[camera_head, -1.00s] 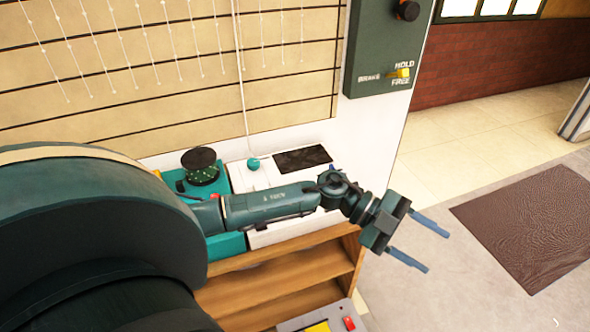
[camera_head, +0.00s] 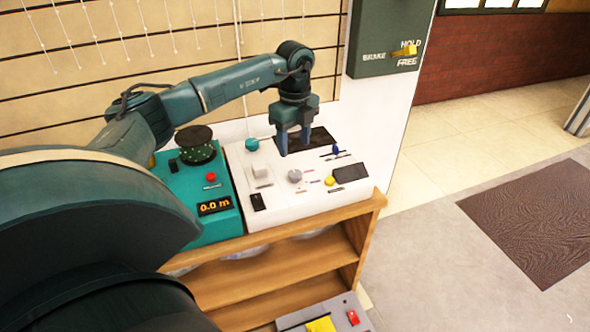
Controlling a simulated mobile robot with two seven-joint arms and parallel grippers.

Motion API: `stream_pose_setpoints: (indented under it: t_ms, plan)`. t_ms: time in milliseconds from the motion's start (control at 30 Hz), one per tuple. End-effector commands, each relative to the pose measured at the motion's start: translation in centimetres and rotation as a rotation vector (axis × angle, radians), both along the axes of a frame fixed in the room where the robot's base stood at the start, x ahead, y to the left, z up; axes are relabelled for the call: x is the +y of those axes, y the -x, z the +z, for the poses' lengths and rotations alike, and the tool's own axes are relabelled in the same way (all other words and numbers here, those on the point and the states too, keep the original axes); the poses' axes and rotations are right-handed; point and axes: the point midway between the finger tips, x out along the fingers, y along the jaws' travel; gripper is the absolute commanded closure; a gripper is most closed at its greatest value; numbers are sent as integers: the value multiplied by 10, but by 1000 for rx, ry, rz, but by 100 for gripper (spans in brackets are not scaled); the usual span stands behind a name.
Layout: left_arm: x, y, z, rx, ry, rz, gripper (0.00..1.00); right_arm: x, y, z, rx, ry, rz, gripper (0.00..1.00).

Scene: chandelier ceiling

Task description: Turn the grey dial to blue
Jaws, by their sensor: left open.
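The grey dial (camera_head: 294,176) is a small round knob on the sloping white panel (camera_head: 275,208). Short coloured marks lie around it, too small to read, so I cannot tell its setting. My left gripper (camera_head: 294,146) points down above the panel, its two blue fingers apart and empty. In the picture the fingertips are just above the dial, and I see no contact. My right gripper is not in view.
A teal box (camera_head: 215,227) with a "0.0 m" display stands left. A wooden shelf (camera_head: 300,262) is below.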

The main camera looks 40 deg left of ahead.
Motion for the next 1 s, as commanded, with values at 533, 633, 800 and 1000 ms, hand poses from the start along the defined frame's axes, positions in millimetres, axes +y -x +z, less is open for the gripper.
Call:
stream_pose_setpoints:
  t_ms: [533, 633, 800, 1000]
  plan:
    - [-1, 0, -84, -1, 2, -4, 46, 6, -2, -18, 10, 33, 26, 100]
    - [-1, 0, -86, -1, 2, -4, 46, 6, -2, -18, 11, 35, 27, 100]
    - [-1, 0, -86, -1, 2, -4, 46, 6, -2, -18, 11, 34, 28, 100]
    - [-1, 0, -86, -2, 2, -4, 59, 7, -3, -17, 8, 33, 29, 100]
